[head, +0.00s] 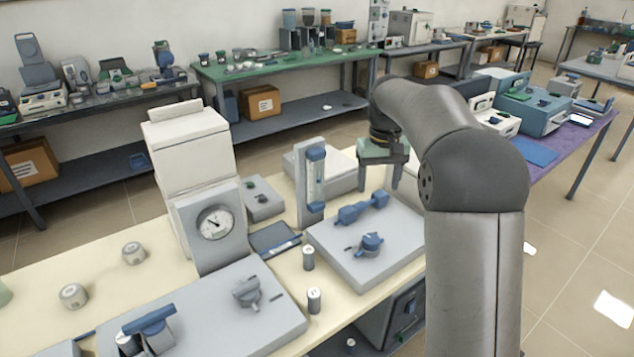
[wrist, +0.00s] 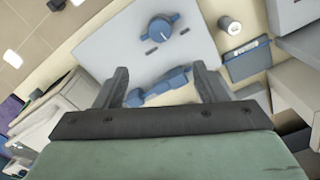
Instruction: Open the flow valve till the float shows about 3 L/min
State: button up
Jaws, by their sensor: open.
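A clear flow tube (head: 315,180) with blue end caps stands upright on a grey backing plate; its float and scale are too small to read. In front of it lies a grey panel (head: 345,262). The panel carries a round blue knob (head: 370,243), which may be the flow valve, and a blue fitting (head: 362,208) behind it. My gripper (head: 385,178) is open and empty, above the panel's back right part. In the wrist view, the fitting (wrist: 158,86) shows between my fingers (wrist: 161,70), and the knob (wrist: 160,28) lies beyond the fingertips. I see no contact.
A white unit with a round gauge (head: 215,222) stands left of the flow tube. A second panel with a grey knob (head: 246,292) and a blue lever (head: 148,320) is at front left. Small capped jars (head: 308,258) stand between the panels.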

aim_at(371, 238)
notch_tip(371, 238, down, 18)
jog(key=m, duration=0.4)
jog(key=shift+r, duration=0.15)
dwell(0.5)
